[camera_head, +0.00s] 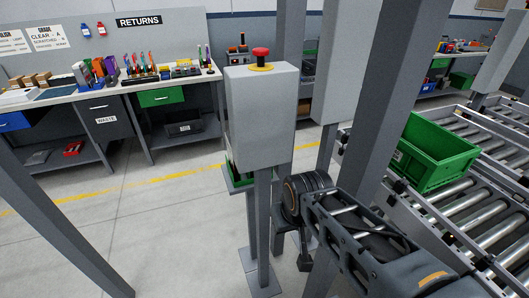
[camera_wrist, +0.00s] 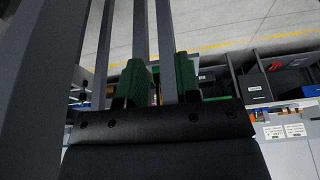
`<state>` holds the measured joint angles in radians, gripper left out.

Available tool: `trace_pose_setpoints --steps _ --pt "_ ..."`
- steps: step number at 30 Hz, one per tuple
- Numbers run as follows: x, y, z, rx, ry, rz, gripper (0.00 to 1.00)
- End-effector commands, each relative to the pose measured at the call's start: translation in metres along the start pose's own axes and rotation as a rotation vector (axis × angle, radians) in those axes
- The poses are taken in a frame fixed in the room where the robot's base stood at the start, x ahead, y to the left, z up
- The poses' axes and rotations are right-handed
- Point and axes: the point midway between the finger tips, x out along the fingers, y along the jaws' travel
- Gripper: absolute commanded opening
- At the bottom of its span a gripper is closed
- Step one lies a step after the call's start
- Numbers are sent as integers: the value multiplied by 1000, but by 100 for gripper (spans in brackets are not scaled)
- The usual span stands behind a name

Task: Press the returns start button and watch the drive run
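A grey control box (camera_head: 262,112) stands on a post in the middle of the head view. A red mushroom button (camera_head: 261,54) on a yellow base is on its top. Its visible sides are plain, and I see no button marked as start. The roller conveyor (camera_head: 478,212) is at the right; one picture cannot show whether it runs. My gripper (camera_head: 238,176) is low behind the box and post, mostly hidden. In the wrist view my gripper (camera_wrist: 160,76) has its two green fingers apart, with nothing held between them.
A thick grey post (camera_head: 375,110) stands between the box and conveyor, near my arm. A second grey box (camera_head: 339,62) is behind. A green tote (camera_head: 437,155) sits on the rollers. The returns bench (camera_head: 100,92) is at the back left.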

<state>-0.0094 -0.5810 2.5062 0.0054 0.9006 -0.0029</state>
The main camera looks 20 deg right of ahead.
Motion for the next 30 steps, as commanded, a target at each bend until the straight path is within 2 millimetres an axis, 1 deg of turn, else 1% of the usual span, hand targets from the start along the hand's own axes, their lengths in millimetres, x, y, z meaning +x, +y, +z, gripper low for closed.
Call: trace_pose_setpoints --steps 1,2,9,30 --pt "0 0 0 0 0 0 26" --pt "0 0 0 0 0 0 23" --pt "0 0 0 0 0 0 0" --pt "0 0 0 0 0 0 0"
